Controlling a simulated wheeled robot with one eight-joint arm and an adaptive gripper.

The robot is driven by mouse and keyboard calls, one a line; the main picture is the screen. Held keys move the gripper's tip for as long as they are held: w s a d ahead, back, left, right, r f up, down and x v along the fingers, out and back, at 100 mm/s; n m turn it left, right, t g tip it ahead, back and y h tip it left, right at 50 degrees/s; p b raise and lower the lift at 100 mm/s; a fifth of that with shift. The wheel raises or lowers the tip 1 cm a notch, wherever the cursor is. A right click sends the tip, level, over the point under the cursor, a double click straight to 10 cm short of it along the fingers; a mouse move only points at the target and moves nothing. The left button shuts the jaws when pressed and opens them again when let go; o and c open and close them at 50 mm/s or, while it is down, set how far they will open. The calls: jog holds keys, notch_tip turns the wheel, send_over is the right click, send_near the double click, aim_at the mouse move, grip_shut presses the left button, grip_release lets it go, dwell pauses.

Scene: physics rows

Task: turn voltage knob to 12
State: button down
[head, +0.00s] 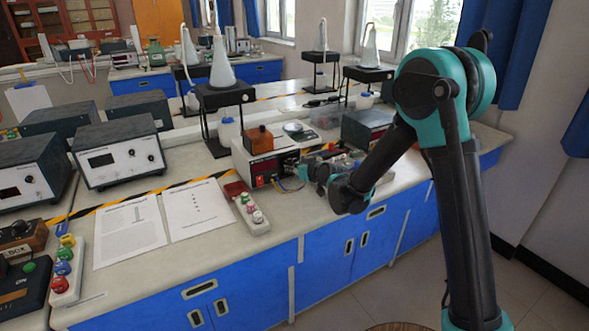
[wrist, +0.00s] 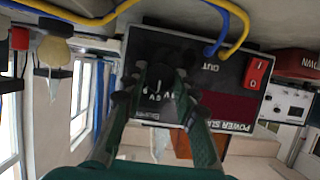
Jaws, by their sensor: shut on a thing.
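The power supply (head: 262,166) stands on the bench in the head view, its front facing my arm. In the wrist view its dark front panel (wrist: 203,72) appears upside down. The voltage knob (wrist: 158,60) is a dark shape on that panel, with white dial marks beside it. My gripper (wrist: 157,72) has its two fingers on either side of the knob and is shut on it. The knob is dark against dark fingers, so its pointer and exact setting cannot be read. In the head view my gripper (head: 308,171) is at the front of the supply, and the knob is hidden.
Yellow (wrist: 236,22) and blue (wrist: 218,42) cables plug in near OUT, close to my fingers. A red switch (wrist: 257,72) and dark red display (wrist: 228,106) are on the panel. An orange box (head: 259,139) sits on the supply. A power strip (head: 249,210) lies in front.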

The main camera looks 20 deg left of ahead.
dwell(0.3)
jog(key=m+g+y, duration=0.1)
jog(key=m, duration=0.2)
jog(key=shift+w+d+y, duration=0.1)
jog(key=shift+w+y, duration=0.05)
jog(key=shift+y, duration=0.15)
jog(key=shift+f+m+g+y, duration=0.1)
jog(key=shift+m+g+y, duration=0.6)
jog(key=shift+m, duration=0.5)
jog(key=m+y, duration=0.1)
jog(key=m, duration=0.2)
jog(key=shift+d+f+g+y, duration=0.1)
jog(key=shift+g+y, duration=0.3)
jog(key=shift+m+y, duration=0.7)
jog(key=shift+m, duration=0.9)
jog(key=shift+f, duration=0.1)
jog(key=c, duration=1.2)
grip_release()
